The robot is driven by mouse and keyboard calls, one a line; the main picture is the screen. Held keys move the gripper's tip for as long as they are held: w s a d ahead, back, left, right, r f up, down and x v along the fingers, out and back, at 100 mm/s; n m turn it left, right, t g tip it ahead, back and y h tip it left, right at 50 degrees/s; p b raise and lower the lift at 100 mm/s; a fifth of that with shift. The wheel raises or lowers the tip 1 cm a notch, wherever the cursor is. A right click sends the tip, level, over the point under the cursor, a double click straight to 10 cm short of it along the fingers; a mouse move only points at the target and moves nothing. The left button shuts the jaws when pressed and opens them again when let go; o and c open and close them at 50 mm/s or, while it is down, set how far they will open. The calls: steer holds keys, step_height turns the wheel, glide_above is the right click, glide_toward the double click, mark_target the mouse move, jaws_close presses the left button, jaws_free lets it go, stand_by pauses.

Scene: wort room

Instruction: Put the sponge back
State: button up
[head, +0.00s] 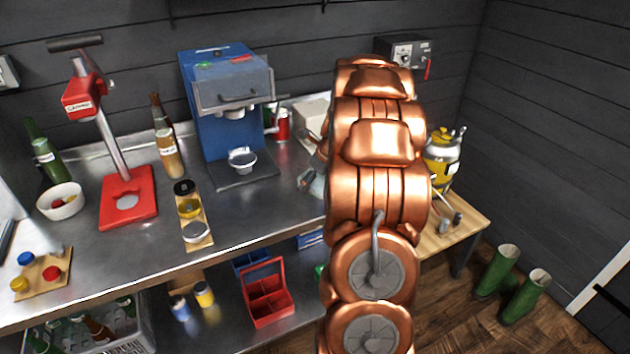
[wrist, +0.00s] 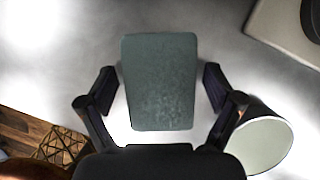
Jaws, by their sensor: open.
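In the wrist view the sponge (wrist: 160,82) is a grey-green block with rounded corners, lying on a grey metal surface. My gripper (wrist: 158,88) is open, with one dark finger on each side of the sponge. Gaps show between the fingers and the sponge's sides. In the head view my copper-coloured arm covers the right part of the steel counter, and I cannot make out the sponge there. A small part of what may be my gripper shows at the arm's left edge.
A pale round vessel (wrist: 264,140) stands close to the right finger in the wrist view. The steel counter (head: 120,255) also holds a blue machine (head: 215,125), a red bench capper (head: 128,195) and several bottles. A small wooden table (head: 465,215) stands at the right, near green boots (head: 497,270).

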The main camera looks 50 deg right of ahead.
steer(key=b+v, duration=0.2)
steer(key=v, duration=1)
steer(key=s+a+n+g+y, duration=0.1)
steer(key=s+a+n+g, duration=0.15)
steer(key=a+n, duration=0.8)
steer(key=s+a+n+g, duration=0.1)
steer(key=s+a+n, duration=0.4)
steer(key=a, duration=1.1)
steer(key=s+a+f+n+g, duration=0.1)
steer(key=s+a+f+n, duration=0.1)
steer(key=s+a+n, duration=0.3)
steer(key=s+a+f+n+g+h, duration=0.1)
steer(key=s+a+n, duration=0.5)
steer(key=s+n, duration=0.7)
step_height(320, 180, down, 2)
steer(key=shift+f+n+g, duration=0.1)
steer(key=shift+n+g, duration=0.35)
steer(key=shift+n, duration=0.5)
steer(key=shift+s, duration=0.1)
steer(key=shift+r, duration=0.5)
